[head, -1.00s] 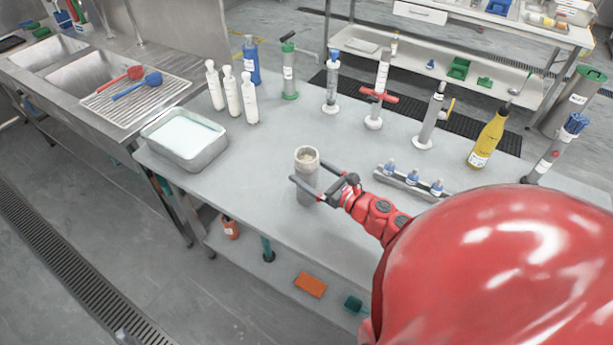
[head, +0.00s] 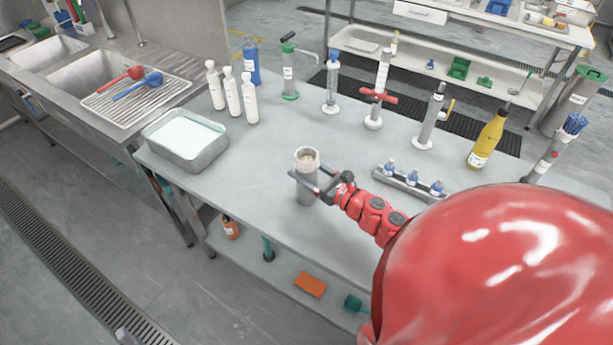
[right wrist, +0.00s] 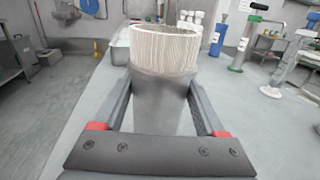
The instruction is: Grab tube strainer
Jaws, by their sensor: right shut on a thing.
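The tube strainer (head: 307,160) is an upright cylinder with a grey body and a pale, ribbed, open top. It stands near the front edge of the middle of the table. My right gripper (head: 308,185) is shut on its grey body, one finger on each side, below the pale top. In the right wrist view the strainer (right wrist: 163,50) stands upright between the fingers, its pale ribbed rim above them. Its lower part is hidden behind the gripper there. My left gripper is not in view.
A metal tray of pale liquid (head: 185,138) stands to the left. White bottles (head: 233,95), a blue bottle (head: 251,63) and several tube-like tools stand behind. A rack of small blue-capped bottles (head: 410,183) is close on the right. The table between tray and strainer is clear.

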